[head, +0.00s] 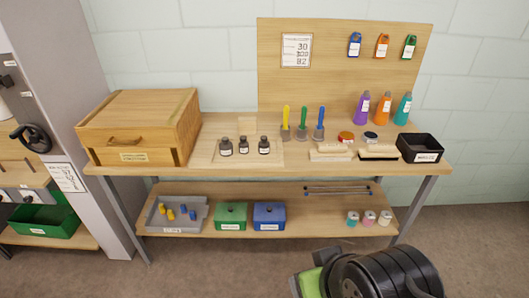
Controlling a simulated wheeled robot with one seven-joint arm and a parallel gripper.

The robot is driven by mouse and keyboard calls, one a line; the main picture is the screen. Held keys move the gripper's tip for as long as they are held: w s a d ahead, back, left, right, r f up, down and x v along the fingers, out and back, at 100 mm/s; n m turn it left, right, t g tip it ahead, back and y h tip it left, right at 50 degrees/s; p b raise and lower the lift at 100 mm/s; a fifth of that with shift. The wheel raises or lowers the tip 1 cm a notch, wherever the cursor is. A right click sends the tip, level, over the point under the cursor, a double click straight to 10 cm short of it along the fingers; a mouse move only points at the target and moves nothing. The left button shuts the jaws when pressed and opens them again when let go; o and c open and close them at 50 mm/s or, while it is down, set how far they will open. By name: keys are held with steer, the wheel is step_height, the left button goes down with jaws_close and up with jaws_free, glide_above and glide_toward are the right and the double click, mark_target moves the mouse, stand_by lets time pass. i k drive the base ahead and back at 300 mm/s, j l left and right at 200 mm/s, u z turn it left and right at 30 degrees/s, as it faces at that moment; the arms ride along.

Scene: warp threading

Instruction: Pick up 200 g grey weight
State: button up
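Three small dark grey weights with pale labels stand in a row on a pale board (272,158) on the bench top: a left weight (226,147), a middle weight (244,145) and a right weight (264,145). The middle one looks slightly smaller. Their labels are too small to read, so I cannot tell which is the 200 g one. A black and green part of my own body shows at the bottom right, below and apart from the bench. My gripper's fingers do not show.
A wooden box (140,125) stands left of the weights. The lower shelf holds a grey tray (176,226), boxes and spools. Bench front (240,170) is clear.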

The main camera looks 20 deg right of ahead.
mark_target(244, 144)
steer(key=i+j, duration=0.35)
steer(key=i, duration=0.15)
steer(key=i+j, duration=0.35)
steer(key=i, duration=0.2)
steer(key=i+j, duration=0.4)
steer(key=i+u, duration=0.05)
steer(key=i, duration=0.05)
